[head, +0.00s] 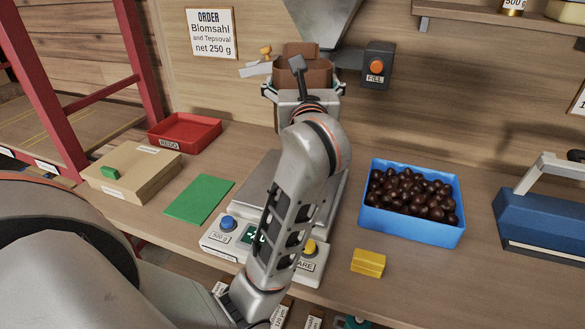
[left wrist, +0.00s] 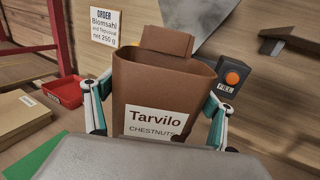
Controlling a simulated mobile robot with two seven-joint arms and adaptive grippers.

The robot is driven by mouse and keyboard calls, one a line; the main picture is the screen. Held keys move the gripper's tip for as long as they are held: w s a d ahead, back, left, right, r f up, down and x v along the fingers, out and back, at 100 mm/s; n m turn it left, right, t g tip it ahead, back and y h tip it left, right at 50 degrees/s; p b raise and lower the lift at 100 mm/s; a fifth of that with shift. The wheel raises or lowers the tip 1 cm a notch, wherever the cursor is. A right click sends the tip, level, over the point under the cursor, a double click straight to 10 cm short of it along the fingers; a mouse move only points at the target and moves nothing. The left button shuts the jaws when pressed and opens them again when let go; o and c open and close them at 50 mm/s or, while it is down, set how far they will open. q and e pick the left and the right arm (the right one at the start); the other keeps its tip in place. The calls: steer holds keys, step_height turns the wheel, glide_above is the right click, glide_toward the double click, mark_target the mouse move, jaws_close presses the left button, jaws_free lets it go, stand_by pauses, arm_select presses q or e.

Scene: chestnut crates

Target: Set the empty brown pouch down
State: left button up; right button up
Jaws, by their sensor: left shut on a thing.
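The brown pouch (head: 316,72) is upright below the grey chute, mostly behind my left gripper (head: 303,88) in the head view. In the left wrist view the pouch (left wrist: 165,88) has an open top, a raised back flap and a label reading "Tarvilo CHESTNUTS". The fingers of my left gripper (left wrist: 155,105) press on its two sides. Its inside is not visible, and its bottom is hidden. The scale (head: 222,243) stands in front on the bench, partly covered by my left arm. My right gripper is not in view.
A blue bin (head: 409,230) of chestnuts and a yellow block (head: 368,262) are right of the scale. A green mat (head: 198,201), cardboard box (head: 132,172) and red tray (head: 186,132) are left. The FILL button box (head: 377,66) is beside the chute (head: 325,20).

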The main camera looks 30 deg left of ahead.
arm_select(q)
step_height(320, 180, down, 18)
steer(key=b, duration=0.3)
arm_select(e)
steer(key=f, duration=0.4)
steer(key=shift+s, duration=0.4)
arm_select(q)
steer(key=shift+f, duration=0.2)
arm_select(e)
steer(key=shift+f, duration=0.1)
arm_select(q)
steer(key=o, duration=2)
steer(key=shift+c, duration=0.2)
steer(key=v, duration=1.2)
steer(key=shift+r, duration=0.1)
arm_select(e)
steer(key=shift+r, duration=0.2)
